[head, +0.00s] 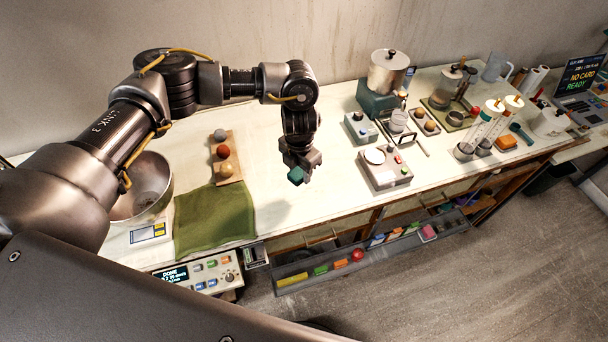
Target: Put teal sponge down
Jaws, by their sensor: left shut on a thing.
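The teal sponge (296,175) is small and block-shaped. My left gripper (298,168) is shut on it and points down over the middle of the pale bench (335,185). The gripper hides part of the sponge. The sponge looks a little above the bench top, but I cannot tell the exact gap. My right gripper does not show in the head view.
Left of the sponge are a green cloth (214,220), a wooden board (227,165) with balls and a metal bowl (145,190). A scale-like device (385,168) stands to the right. Bench around the gripper is clear.

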